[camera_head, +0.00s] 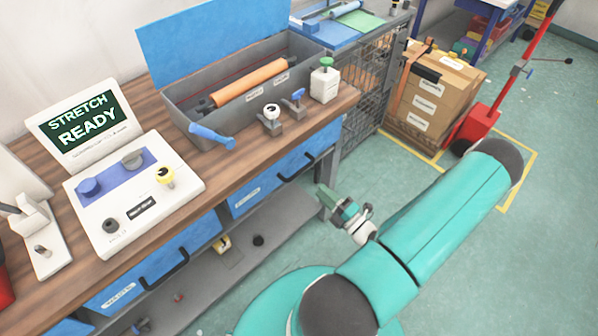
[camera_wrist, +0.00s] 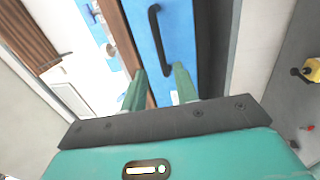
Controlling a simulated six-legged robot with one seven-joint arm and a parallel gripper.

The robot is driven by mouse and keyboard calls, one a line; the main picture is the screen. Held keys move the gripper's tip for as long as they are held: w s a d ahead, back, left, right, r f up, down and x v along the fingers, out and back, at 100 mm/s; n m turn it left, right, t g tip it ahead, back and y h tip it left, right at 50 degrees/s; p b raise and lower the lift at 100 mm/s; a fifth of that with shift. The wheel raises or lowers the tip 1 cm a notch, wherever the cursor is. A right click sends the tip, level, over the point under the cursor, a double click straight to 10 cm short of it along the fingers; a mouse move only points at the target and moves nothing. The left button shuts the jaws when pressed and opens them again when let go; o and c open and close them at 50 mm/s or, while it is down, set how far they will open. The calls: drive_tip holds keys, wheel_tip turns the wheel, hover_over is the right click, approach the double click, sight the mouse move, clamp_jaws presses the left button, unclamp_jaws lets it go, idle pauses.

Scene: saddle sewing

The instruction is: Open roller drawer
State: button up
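Two blue drawer fronts with black bar handles sit under the wooden workbench. The right drawer (camera_head: 262,192) is below the grey box, and its handle (camera_head: 297,168) faces the aisle. The left drawer (camera_head: 130,287) is nearer, with its own handle (camera_head: 166,268). Both look closed; their small labels are too blurred to read, so I cannot tell which is the roller drawer. My gripper (camera_head: 326,197) is in front of the right drawer, apart from it. In the wrist view, my gripper (camera_wrist: 158,82) is open and empty, with a black handle (camera_wrist: 158,40) on a blue front ahead of its fingers.
On the workbench (camera_head: 225,165) stand a grey box (camera_head: 185,113) holding an orange roller (camera_head: 250,82), and a control panel with a "STRETCH READY" screen (camera_head: 84,120). A grey shelf (camera_head: 200,285) runs below the drawers. A wire cage, cartons and a red jack stand behind. Green floor is clear at right.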

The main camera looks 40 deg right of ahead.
sight(301, 170)
drive_tip(key=w, duration=0.3)
drive_tip(key=w+r, duration=0.1)
drive_tip(key=w, duration=0.3)
drive_tip(key=w+r, duration=0.1)
drive_tip(key=w, duration=0.2)
drive_tip(key=shift+w+a, duration=0.1)
drive_tip(key=shift+w, duration=0.05)
clamp_jaws()
